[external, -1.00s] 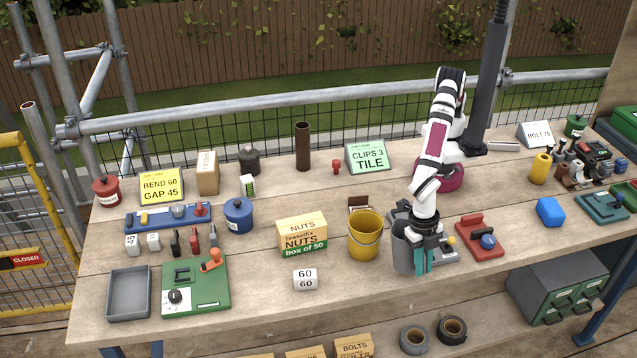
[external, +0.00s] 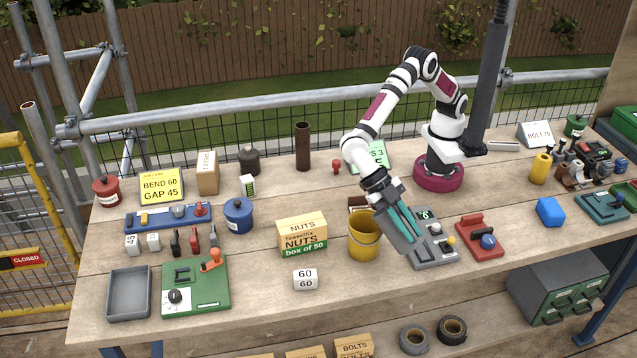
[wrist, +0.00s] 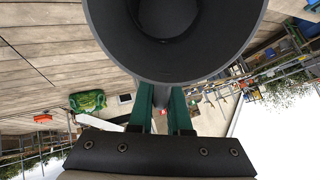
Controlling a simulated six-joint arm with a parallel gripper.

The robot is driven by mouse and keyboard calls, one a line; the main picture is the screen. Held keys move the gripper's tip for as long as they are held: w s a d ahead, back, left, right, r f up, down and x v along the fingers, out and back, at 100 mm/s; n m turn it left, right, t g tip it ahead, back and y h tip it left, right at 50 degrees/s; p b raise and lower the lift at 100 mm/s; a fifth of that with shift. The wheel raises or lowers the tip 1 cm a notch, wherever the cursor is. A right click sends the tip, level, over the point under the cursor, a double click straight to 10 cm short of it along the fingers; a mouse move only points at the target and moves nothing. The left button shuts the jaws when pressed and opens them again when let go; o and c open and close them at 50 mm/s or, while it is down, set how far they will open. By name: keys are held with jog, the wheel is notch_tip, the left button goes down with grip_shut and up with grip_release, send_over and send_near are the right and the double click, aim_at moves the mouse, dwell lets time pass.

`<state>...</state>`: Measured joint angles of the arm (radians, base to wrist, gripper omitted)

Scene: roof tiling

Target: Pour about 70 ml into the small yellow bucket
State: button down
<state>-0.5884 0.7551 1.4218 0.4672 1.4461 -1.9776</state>
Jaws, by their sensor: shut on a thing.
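The small yellow bucket (external: 363,243) stands upright on the bench, left of the grey device with a small display (external: 437,245). My gripper (external: 411,232) is tilted beside the bucket's right side, its teal fingers sloping down to the right over the device. In the wrist view, my gripper (wrist: 160,108) is shut on a grey cup (wrist: 168,62), whose wide round mouth fills the top of the picture. Its inside looks dark, and I cannot tell what it holds. No stream shows.
A red device (external: 480,239) lies to the right. The green clips sign (external: 370,155) is behind my arm. Bare bench lies in front of the bucket.

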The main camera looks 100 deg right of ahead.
aim_at(400, 215)
jog(key=shift+w+d+r+g+y, duration=0.15)
jog(key=shift+r+g+y, duration=0.15)
jog(key=shift+r, duration=0.1)
jog(key=shift+w+d+r+g+y, duration=0.1)
jog(key=shift+r+g+y, duration=0.1)
jog(key=shift+r+y, duration=0.15)
jog(key=shift+w+d+y, duration=0.1)
jog(key=shift+d+y, duration=0.1)
jog(key=shift+y, duration=0.05)
jog(key=shift+w+d+g+y, duration=0.1)
jog(key=shift+w+g+y, duration=0.05)
jog(key=shift+g+y, duration=0.3)
jog(key=shift+w+d+r+g+y, duration=0.3)
jog(key=shift+d+r+g+y, duration=0.05)
jog(key=shift+r, duration=0.15)
jog(key=shift+w+a+r+y, duration=0.2)
jog(key=shift+w+y, duration=0.1)
jog(key=shift+w, duration=0.3)
jog(key=shift+w+d+r+g+y, duration=0.45)
jog(key=shift+w+d+g, duration=0.15)
jog(key=shift+w+d, duration=0.2)
dwell(0.9)
jog(key=s+a+f+t+h, duration=0.1)
jog(key=a+h, duration=0.1)
jog(key=s+a+f+t+h, duration=0.1)
jog(key=s+f+t+h, duration=0.1)
jog(key=shift+a+t, duration=0.3)
jog(key=shift+a, duration=0.1)
